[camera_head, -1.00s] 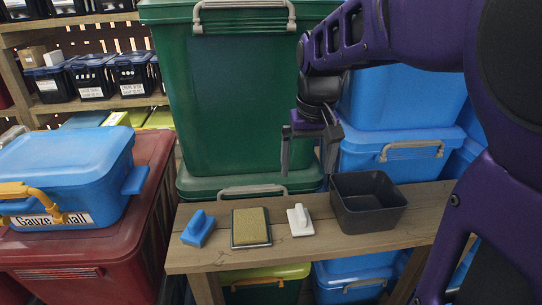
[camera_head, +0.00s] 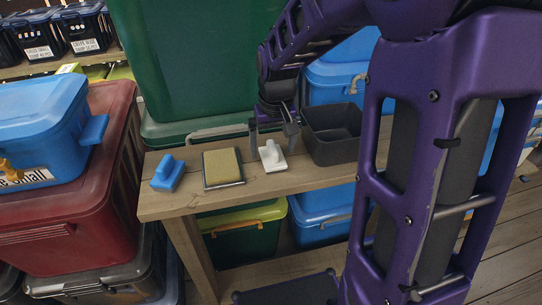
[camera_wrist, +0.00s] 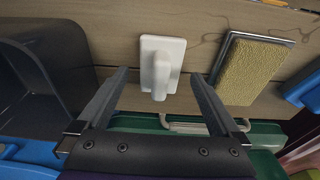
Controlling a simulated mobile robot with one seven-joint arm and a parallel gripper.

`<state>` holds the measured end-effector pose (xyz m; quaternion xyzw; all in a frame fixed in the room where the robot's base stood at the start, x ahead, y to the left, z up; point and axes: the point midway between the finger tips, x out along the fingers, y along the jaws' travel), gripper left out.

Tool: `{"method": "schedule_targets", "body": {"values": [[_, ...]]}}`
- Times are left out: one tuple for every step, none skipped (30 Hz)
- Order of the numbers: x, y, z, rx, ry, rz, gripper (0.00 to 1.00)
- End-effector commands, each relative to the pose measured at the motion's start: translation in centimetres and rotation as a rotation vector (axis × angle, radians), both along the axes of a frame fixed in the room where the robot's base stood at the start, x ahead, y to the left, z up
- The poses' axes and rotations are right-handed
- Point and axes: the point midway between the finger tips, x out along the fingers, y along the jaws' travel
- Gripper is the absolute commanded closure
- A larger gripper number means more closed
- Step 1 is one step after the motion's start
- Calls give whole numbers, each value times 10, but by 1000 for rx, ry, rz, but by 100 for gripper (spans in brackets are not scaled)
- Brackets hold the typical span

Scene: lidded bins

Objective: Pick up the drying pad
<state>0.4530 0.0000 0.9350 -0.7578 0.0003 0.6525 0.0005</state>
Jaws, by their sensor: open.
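Three small items lie in a row on the wooden bench (camera_head: 205,200). They are a blue block with a raised grip (camera_head: 167,173), a tan rough-faced pad in a dark tray (camera_head: 223,167), and a white plate with an upright grip (camera_head: 272,157). None carries a label, so I cannot tell for certain which is the drying pad. My gripper (camera_head: 271,136) is open and empty, pointing down just above the white piece. In the wrist view my fingers (camera_wrist: 158,75) flank the white piece (camera_wrist: 173,49), apart from it; the tan pad (camera_wrist: 252,71) is to the right.
A dark open bin (camera_head: 333,133) stands on the bench close right of the white piece. A tall green bin (camera_head: 185,65) stands behind. Blue (camera_head: 40,120) and red (camera_head: 70,200) lidded bins are at left. Bare bench lies in front of the items.

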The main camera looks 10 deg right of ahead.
Motion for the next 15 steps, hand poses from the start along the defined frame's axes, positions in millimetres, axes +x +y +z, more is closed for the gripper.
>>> {"method": "schedule_targets", "body": {"values": [[1, 0, -8, 0, 1, 2, 0], [1, 0, -11, 0, 0, 2, 0], [2, 0, -13, 0, 1, 2, 0], [2, 0, -15, 0, 1, 2, 0], [2, 0, -15, 0, 1, 2, 0], [2, 0, -16, 0, 0, 2, 0], [2, 0, -16, 0, 0, 2, 0], [2, 0, -15, 0, 0, 2, 0], [2, 0, -15, 0, -1, 2, 0], [2, 0, -15, 0, -1, 2, 0], [2, 0, -15, 0, -1, 1, 0], [2, 0, -15, 0, -1, 1, 5], [2, 0, -15, 0, -1, 1, 11], [2, 0, -15, 0, -1, 1, 16], [2, 0, -15, 0, -1, 1, 23]]}}
